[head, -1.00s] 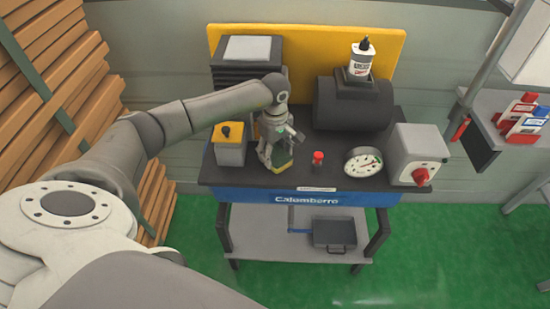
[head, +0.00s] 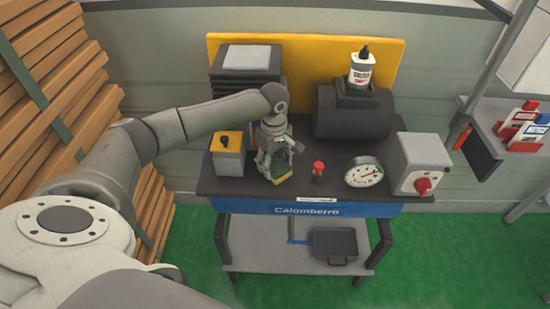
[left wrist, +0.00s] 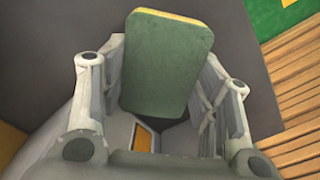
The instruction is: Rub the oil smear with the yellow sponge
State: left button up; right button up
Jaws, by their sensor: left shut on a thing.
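The sponge (head: 283,166) shows a dark green face and a thin yellow edge. It is in my left gripper (head: 275,172), low over the dark bench top (head: 232,186), left of a small red-capped item. In the left wrist view the sponge (left wrist: 167,62) stands between the two fingers of my left gripper (left wrist: 166,70), which is shut on it. I cannot tell whether the sponge touches the bench. No oil smear can be made out; the gripper and sponge cover part of the bench. My right gripper is not in view.
A yellow-topped box (head: 228,153) stands close left of the gripper. The red-capped item (head: 318,171), a gauge (head: 364,172) and a grey switch box (head: 419,163) stand to the right. Behind are a black cylinder (head: 352,113) and a white bottle (head: 361,68).

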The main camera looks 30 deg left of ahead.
pick_arm(q)
jog(key=shift+s+d+f, duration=0.3)
jog(key=shift+s+d, duration=0.15)
jog(key=shift+s, duration=0.3)
jog(key=shift+r, duration=0.1)
notch_tip(320, 180, up, 5)
jog(key=p, duration=0.2)
jog(key=shift+r+p, duration=0.1)
jog(key=shift+p, duration=0.25)
jog(key=shift+r, duration=0.35)
jog(key=shift+r+p, duration=0.7)
jog(key=shift+r, duration=0.85)
jog(key=shift+w, duration=0.1)
